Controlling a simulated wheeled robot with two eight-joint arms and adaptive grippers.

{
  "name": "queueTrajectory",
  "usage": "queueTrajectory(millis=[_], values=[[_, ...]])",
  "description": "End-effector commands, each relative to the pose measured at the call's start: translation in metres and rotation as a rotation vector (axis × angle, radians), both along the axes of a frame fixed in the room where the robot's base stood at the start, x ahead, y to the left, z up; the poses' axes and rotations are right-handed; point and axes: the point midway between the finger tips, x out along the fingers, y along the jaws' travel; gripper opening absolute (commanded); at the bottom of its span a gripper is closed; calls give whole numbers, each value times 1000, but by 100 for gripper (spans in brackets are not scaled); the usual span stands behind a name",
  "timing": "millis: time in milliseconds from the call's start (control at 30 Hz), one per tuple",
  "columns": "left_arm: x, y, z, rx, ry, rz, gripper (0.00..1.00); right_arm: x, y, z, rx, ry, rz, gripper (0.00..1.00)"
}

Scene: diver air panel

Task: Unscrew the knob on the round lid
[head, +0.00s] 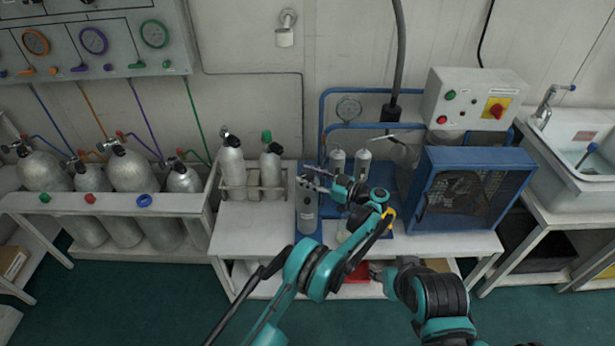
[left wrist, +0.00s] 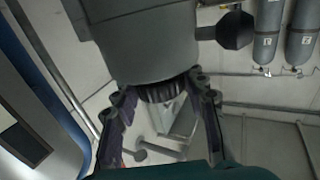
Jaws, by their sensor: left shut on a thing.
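A grey cylindrical housing (head: 307,212) stands on the white bench in the head view. My left gripper (head: 318,178) is at its top, coming in from the right, and hides much of the lid there. In the left wrist view the round grey body (left wrist: 140,45) fills the upper middle. A dark ribbed knob (left wrist: 164,88) sticks out of its end. The fingers of my left gripper are on both sides of this knob and shut on it. Part of my right arm shows at the lower right in the head view; its fingers cannot be made out clearly.
Two small grey cylinders (head: 362,166) stand behind my gripper, near a blue pipe frame. Bottles (head: 233,170) in a rack stand to the left. The bench's front left is clear.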

Motion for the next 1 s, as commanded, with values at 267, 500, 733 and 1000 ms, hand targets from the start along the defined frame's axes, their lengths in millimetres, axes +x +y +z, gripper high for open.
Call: queueTrajectory(millis=[267,500,733,1000], values=[[0,1,0,0,0,1,65,0,0,0,0,0,0,40],[0,1,6,0,0,0,65,0,0,0,0,0,0,40],[0,1,47,0,0,0,65,0,0,0,0,0,0,40],[0,1,91,0,0,1,65,0,0,0,0,0,0,40]])
